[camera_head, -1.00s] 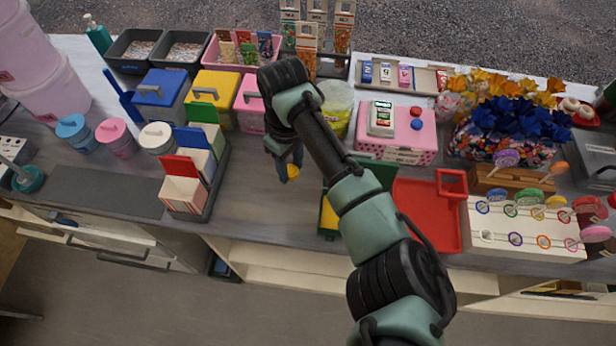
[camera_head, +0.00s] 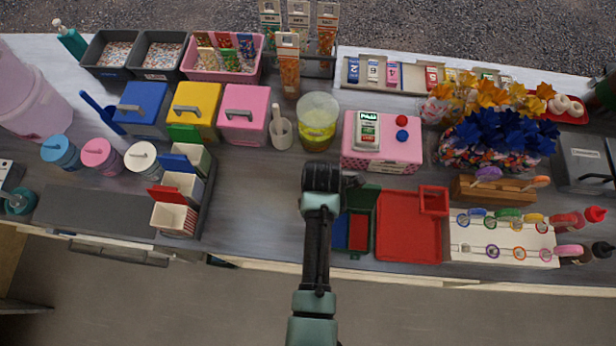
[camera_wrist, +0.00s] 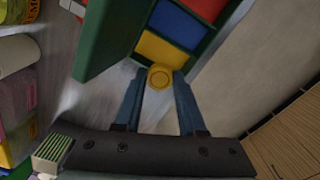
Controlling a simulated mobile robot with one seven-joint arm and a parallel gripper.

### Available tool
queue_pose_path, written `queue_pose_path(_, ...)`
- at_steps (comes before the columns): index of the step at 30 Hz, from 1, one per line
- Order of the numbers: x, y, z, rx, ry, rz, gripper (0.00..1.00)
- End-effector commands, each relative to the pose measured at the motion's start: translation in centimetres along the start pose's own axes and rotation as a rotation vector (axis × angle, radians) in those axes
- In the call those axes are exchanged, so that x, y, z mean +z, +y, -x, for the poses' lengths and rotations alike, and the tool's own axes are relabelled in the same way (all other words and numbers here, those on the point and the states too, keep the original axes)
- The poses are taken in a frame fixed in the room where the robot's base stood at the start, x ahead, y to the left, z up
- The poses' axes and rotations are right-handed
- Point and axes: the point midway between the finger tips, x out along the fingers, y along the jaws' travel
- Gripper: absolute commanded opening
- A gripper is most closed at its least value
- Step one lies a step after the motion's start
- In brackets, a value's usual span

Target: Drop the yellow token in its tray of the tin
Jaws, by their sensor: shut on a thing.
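My gripper (camera_wrist: 158,88) is shut on the yellow token (camera_wrist: 160,76), a small round disc held between the fingertips in the wrist view. The open green tin (camera_head: 344,248) stands near the counter's front edge, just right of my arm in the head view. Its blue tray (camera_wrist: 178,22), red tray (camera_wrist: 210,7) and yellow tray (camera_wrist: 161,51) show in the wrist view. The token overlaps the near edge of the yellow tray there; its height above the tin is unclear. The tin's green lid (camera_wrist: 112,40) stands open. In the head view my arm hides the fingertips and token.
A red tray (camera_head: 405,228) lies right of the tin. A pink box (camera_head: 382,155) and a tub of yellow stuff (camera_head: 317,125) stand behind. The counter (camera_head: 250,195) left of my arm is clear up to the dark rack with small boxes.

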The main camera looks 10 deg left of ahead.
Motion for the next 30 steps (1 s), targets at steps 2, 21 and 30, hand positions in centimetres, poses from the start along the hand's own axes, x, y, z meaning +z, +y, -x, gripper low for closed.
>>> queue_pose_path(2, 0.0, -0.6, -0.2, -0.001, 0.002, 0.012, 0.0)
queue_pose_path(21, 0.0, -0.7, -5.7, 0.002, 0.001, 0.017, 0.0)
queue_pose_path(30, 0.0, -0.7, -7.8, 0.001, 0.001, 0.017, 0.0)
